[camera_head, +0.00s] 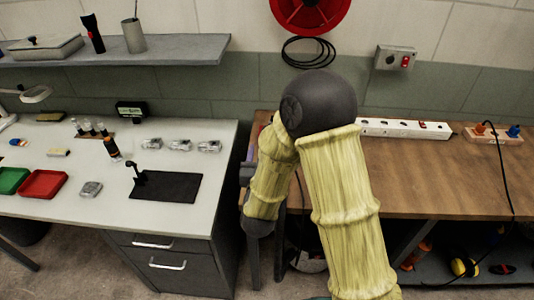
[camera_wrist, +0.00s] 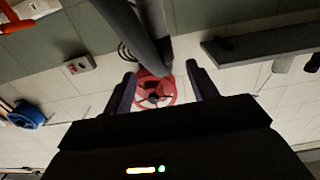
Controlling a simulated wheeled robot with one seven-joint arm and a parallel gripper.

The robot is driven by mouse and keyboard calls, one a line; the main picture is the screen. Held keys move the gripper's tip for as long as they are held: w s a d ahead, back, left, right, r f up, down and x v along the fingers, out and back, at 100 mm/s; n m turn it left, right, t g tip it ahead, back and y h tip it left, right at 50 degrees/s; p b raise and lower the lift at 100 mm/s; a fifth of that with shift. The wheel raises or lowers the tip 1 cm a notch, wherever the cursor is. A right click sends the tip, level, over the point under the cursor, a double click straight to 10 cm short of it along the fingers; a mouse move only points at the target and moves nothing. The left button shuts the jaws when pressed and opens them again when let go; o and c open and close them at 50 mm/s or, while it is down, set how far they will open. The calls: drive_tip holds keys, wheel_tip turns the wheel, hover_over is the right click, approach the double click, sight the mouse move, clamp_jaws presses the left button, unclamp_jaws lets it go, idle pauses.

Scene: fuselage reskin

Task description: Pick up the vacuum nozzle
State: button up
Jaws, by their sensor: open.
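I cannot pick out the vacuum nozzle for certain in either view. A small black upright piece (camera_head: 140,172) stands at the left edge of a black mat (camera_head: 172,187) on the white bench; I cannot tell what it is. My gripper (camera_wrist: 161,83) shows in the wrist view with its two dark fingers apart and nothing between them. Behind the fingers, at a distance, is the wall with a red reel (camera_wrist: 168,96). In the head view my yellow-sleeved arm covers the left part of the wooden bench, and the fingers cannot be made out.
The white bench (camera_head: 65,195) bears red (camera_head: 43,185) and green trays, bottles and several small clear items. The wooden bench (camera_head: 440,190) bears a power strip (camera_head: 403,129) and an orange-plugged block (camera_head: 493,135) with a black cable. A grey shelf (camera_head: 170,51) hangs above left.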

drive_tip(key=w+p, duration=0.1)
drive_tip(key=w, duration=0.3)
drive_tip(key=shift+w, duration=0.2)
drive_tip(key=shift+w+d, duration=0.1)
drive_tip(key=shift+w, duration=0.05)
drive_tip(key=w+p, duration=0.2)
drive_tip(key=w, duration=0.3)
idle(0.3)
clamp_jaws()
drive_tip(key=shift+r, duration=0.1)
